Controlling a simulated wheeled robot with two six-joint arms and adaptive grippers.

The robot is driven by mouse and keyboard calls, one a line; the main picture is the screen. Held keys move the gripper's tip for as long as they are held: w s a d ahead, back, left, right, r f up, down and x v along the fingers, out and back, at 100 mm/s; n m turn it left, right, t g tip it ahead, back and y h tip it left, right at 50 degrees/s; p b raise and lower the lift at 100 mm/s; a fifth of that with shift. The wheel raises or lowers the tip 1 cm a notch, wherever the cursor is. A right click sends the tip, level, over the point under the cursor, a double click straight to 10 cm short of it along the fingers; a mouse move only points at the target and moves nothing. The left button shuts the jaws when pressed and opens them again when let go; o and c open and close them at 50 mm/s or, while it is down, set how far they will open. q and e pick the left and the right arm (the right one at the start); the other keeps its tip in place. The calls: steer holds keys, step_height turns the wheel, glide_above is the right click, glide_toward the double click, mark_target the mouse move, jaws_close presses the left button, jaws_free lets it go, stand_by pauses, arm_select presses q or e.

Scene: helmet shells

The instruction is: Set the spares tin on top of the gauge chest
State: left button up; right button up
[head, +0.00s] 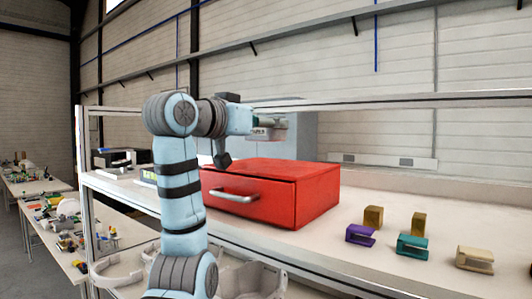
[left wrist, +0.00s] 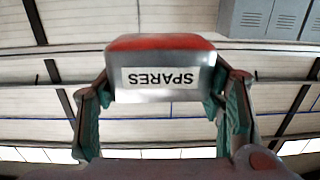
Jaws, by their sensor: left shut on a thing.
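The spares tin (left wrist: 160,78) is silver with a red edge and a white SPARES label, upside down in the left wrist view. My left gripper (left wrist: 160,95) is shut on it, with one finger on each side. In the head view my left gripper (head: 255,131) and the partly hidden tin (head: 272,130) are above the back of the gauge chest (head: 318,195). A gap shows between tin and chest. The chest is a red box with a silver front handle, standing on the bench. Its top looks bare. My right gripper is not in view.
On the pale bench (head: 350,250) to the right of the chest are purple (head: 360,235), teal (head: 412,246) and beige (head: 474,259) clips and two brown blocks (head: 373,216). A rail crosses above the bench. Grey helmet shells (head: 250,280) lie in front, below.

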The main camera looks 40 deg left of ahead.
mark_target(267, 169)
arm_select(q)
steer(key=w+f, duration=0.2)
steer(key=f, duration=0.1)
steer(key=shift+f, duration=0.3)
steer(key=shift+s+d+f+b, duration=0.15)
steer(key=shift+f+b, duration=0.4)
steer(key=shift+f, duration=0.7)
steer(key=shift+s+r, duration=0.2)
steer(key=shift+s, duration=0.4)
steer(key=shift+f, duration=0.15)
steer(key=o, duration=0.8)
steer(key=shift+w+f, duration=0.1)
steer(key=shift+w, duration=0.1)
steer(key=o, duration=0.3)
steer(key=shift+w, duration=0.25)
steer(key=shift+o, duration=0.2)
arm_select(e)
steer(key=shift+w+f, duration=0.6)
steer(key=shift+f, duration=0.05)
arm_select(q)
steer(key=shift+s+d, duration=0.1)
steer(key=shift+s, duration=0.1)
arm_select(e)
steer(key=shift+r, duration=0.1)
